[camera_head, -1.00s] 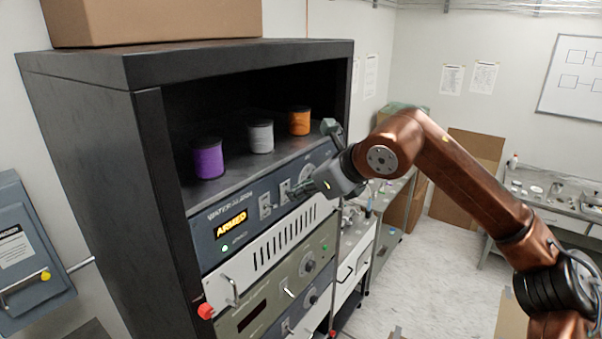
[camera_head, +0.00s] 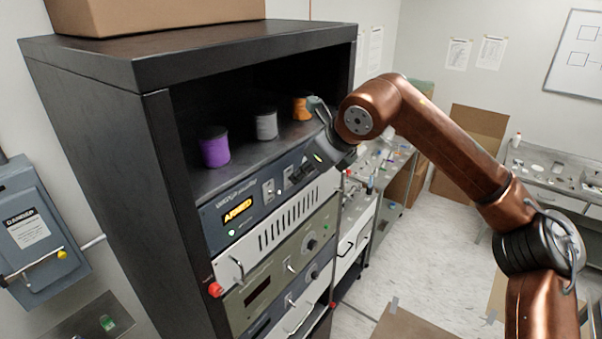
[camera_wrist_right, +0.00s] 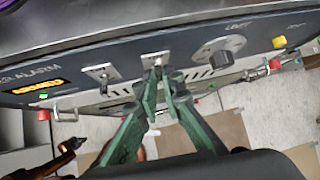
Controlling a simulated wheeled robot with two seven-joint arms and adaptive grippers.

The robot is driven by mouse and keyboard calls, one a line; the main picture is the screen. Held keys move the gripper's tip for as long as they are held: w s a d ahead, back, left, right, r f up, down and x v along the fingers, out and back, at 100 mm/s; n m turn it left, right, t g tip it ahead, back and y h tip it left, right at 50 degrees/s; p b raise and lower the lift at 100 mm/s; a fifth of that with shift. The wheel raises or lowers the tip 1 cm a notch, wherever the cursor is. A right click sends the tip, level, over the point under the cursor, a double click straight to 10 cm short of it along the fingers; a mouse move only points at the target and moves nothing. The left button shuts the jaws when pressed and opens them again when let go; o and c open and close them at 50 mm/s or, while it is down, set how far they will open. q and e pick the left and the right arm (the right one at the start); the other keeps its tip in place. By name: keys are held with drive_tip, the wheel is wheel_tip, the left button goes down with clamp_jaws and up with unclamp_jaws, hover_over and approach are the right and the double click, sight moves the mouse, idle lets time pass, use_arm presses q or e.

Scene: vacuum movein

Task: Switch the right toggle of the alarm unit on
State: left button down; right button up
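The alarm unit (camera_head: 238,211) is a dark blue panel in the black rack, with a lit orange "ARMED" display and a green light (camera_head: 231,233). Its left toggle (camera_head: 268,190) is on a pale plate; it also shows in the right wrist view (camera_wrist_right: 103,76). The right toggle (camera_wrist_right: 154,59) is just beyond my right gripper's fingertips (camera_wrist_right: 163,74); I cannot tell whether they touch it. The green fingertips are close together, and whether they are fully shut is unclear. My left gripper is not seen.
A round knob (camera_wrist_right: 219,56) sits right of the right toggle. Purple (camera_head: 215,147), grey (camera_head: 265,124) and orange (camera_head: 301,108) spools stand on the shelf above the unit.

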drive_tip(key=o, duration=0.4)
drive_tip(key=shift+o, duration=0.2)
drive_tip(key=v, duration=1.2)
drive_tip(key=shift+w+d, duration=0.1)
